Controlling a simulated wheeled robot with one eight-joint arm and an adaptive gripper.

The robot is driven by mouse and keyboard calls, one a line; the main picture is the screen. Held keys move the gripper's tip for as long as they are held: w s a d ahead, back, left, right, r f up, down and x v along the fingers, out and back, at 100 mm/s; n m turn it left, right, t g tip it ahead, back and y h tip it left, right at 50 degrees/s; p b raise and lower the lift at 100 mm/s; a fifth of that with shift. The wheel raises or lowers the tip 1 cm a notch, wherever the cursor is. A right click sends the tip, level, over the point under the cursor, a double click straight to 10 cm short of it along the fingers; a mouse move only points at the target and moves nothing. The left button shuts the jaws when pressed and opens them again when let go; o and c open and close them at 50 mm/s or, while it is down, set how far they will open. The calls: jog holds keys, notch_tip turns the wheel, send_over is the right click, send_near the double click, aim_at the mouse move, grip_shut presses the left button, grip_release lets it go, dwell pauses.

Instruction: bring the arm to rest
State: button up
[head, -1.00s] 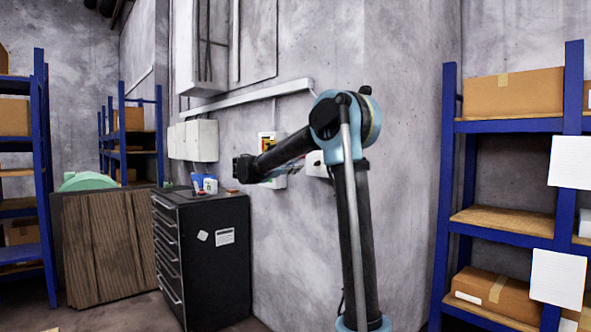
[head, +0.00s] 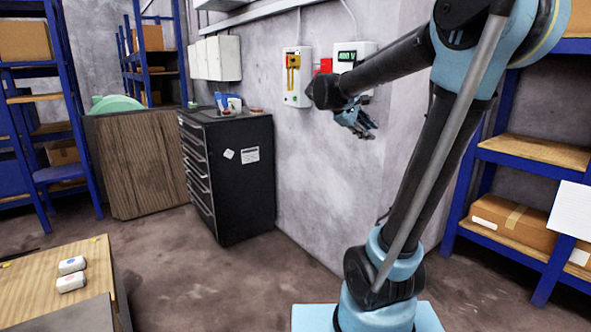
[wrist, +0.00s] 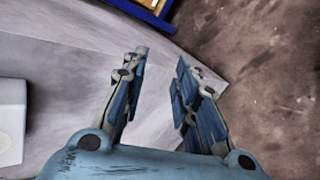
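My gripper (head: 358,121) hangs at the end of my arm in the head view, in front of the concrete wall and a little below the wall boxes. In the wrist view my gripper (wrist: 157,80) shows two blue fingers standing apart with nothing between them. My arm rises from its light blue base at the lower right and bends toward the wall at the top. The gripper appears clear of the wall and boxes.
A wall box with a yellow part (head: 291,76) and a meter box with a green display (head: 347,54) are behind my arm. A black drawer cabinet (head: 233,170) stands left. A table (head: 50,275) is lower left, shelves (head: 535,152) right. Floor between is clear.

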jog(key=s+a+f+m+g+y, duration=0.1)
jog(key=s+a+f+m+y, duration=0.1)
jog(key=s+f, duration=0.6)
jog(key=s+a+f+m+g+y, duration=0.1)
jog(key=s+f+m+y, duration=0.3)
jog(key=s+f, duration=0.5)
jog(key=s+a+f+m+y, duration=0.3)
jog(key=s+f, duration=0.6)
jog(key=s, duration=0.3)
jog(key=shift+g+y, duration=0.3)
jog(key=shift+g, duration=0.1)
jog(key=shift+w+f, duration=0.25)
jog(key=shift+w, duration=0.2)
dwell(0.6)
